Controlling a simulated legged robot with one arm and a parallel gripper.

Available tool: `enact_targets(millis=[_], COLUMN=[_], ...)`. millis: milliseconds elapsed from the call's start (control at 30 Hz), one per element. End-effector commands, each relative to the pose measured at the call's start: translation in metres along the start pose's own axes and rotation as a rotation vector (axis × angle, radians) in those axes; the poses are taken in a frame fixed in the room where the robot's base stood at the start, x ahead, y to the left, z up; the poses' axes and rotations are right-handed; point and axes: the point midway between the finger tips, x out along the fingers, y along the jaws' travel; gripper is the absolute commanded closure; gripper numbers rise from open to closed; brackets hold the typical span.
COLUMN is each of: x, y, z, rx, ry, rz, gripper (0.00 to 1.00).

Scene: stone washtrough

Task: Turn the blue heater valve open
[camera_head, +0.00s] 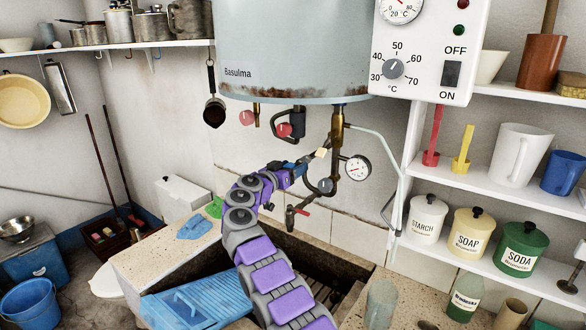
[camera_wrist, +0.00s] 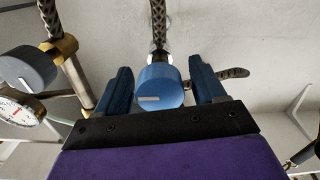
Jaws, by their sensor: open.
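The blue heater valve knob (camera_wrist: 160,88) is in the middle of the wrist view, with a light mark lying about level across its face. It hangs from a braided hose and pipe fitting. My gripper (camera_wrist: 162,75) is open, with one blue finger on each side of the knob and a visible gap on both sides.
A grey knob (camera_wrist: 27,68) and a pressure gauge (camera_wrist: 20,108) are at the left of the wrist view. The gauge (camera_head: 357,168) is right of my gripper in the head view. Red knobs (camera_head: 283,130) hang under the heater. The stone trough (camera_head: 150,262) lies below my arm.

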Motion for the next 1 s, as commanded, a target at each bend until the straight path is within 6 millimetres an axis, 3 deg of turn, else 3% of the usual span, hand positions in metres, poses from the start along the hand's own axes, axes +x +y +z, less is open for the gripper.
enact_targets(millis=[67, 633, 1000], x=[-0.0001, -0.0001, 0.0003], y=[-0.0001, 0.0002, 0.0004], z=[0.0, 0.0, -0.0002], rx=[0.0, 0.0, -0.069], ry=[0.0, 0.0, -0.001], rz=[0.0, 0.001, 0.001], gripper=[0.3, 0.85, 0.85])
